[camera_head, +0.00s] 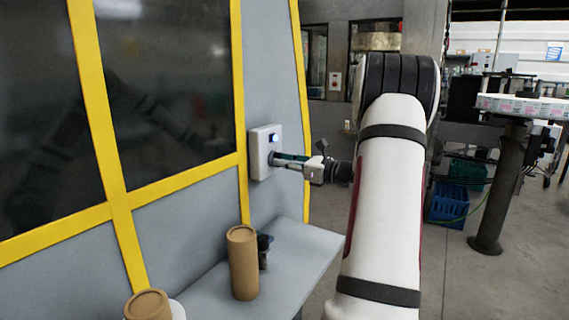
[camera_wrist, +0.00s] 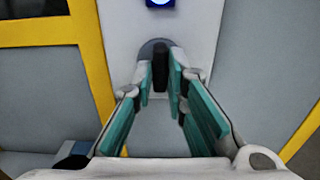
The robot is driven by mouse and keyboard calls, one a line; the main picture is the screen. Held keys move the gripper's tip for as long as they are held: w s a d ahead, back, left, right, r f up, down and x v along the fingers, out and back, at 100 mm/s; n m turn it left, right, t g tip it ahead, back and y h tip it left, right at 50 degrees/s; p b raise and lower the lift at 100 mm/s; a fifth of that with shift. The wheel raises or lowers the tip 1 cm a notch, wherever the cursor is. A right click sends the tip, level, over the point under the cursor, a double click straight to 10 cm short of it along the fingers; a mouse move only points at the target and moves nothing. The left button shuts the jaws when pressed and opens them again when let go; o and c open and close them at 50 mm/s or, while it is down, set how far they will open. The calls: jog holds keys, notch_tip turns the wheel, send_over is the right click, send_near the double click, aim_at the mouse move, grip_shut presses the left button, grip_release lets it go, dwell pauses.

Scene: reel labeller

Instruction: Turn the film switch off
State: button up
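The film switch is a black upright handle on a round grey base (camera_wrist: 159,66), mounted on a white box (camera_head: 260,154) on the machine's wall. A small blue light (camera_head: 275,137) glows on the box above the switch; it also shows at the top of the wrist view (camera_wrist: 159,2). My gripper (camera_head: 279,159) reaches the box from the right. In the wrist view its teal-padded fingers (camera_wrist: 161,77) stand on both sides of the handle. The right finger is very close to the handle, with a small gap at the left. In the head view the gripper hides the handle.
The yellow-framed machine with dark windows (camera_head: 165,85) fills the left. A grey shelf (camera_head: 208,296) below the switch holds a brown cardboard tube (camera_head: 243,262), a second tube (camera_head: 148,304) and a small dark object (camera_head: 264,250).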

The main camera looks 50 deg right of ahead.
jog(key=shift+f+n+b, duration=0.1)
jog(key=shift+n+b, duration=0.25)
jog(key=shift+n, duration=0.05)
grip_shut()
jog(key=n+b, duration=1.7)
jog(key=b, duration=0.2)
jog(key=shift+d+b, duration=0.1)
jog(key=shift+b, duration=0.25)
jog(key=o, duration=0.7)
grip_release()
jog(key=shift+s, duration=0.1)
